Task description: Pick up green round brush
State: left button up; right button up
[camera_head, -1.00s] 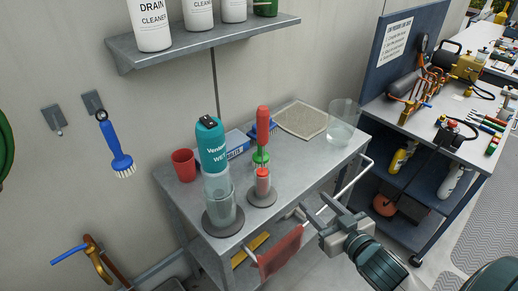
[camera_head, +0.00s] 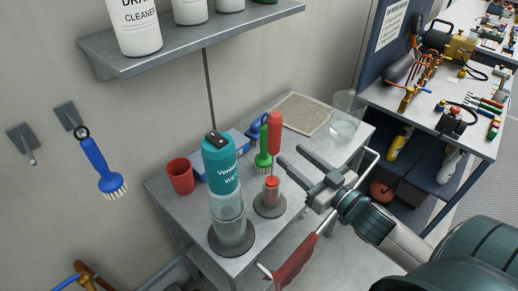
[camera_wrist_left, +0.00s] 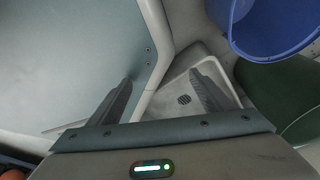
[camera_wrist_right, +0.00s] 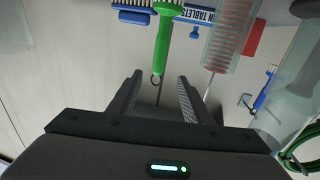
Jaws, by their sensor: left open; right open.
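My right gripper (camera_head: 288,154) is open and empty. It is above the cart, to the right of the green brush, with its fingers pointing toward it but apart from it. My left gripper (camera_wrist_left: 160,88) is open and empty in its wrist view. It is not in the head view.
A teal bottle (camera_head: 219,165) and a red cup (camera_head: 181,177) stand left on the cart. A clear holder with red inside (camera_head: 271,190) is near the gripper. A clear beaker (camera_head: 346,118) stands at right. A blue bucket (camera_wrist_left: 275,30) is near my left gripper.

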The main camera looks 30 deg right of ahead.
aim_at(264, 143)
jog(key=w+p, duration=0.1)
jog(key=w, duration=0.3)
jog(key=w+a+p, duration=0.1)
jog(key=w, duration=0.3)
jog(key=w+a+p, duration=0.1)
jog(key=w, duration=0.2)
jog(key=shift+w+r+p, duration=0.1)
jog(key=shift+w+p, duration=0.3)
pick_arm(q)
jog(key=s+a+r+g, duration=0.1)
jog(key=s+a+r, duration=0.1)
jog(key=s, duration=0.3)
jog(key=shift+s+r, duration=0.35)
jog(key=shift+s, duration=0.05)
jog(key=shift+s+g, duration=0.1)
jog(key=shift+g, duration=0.2)
jog(key=shift+d, duration=0.1)
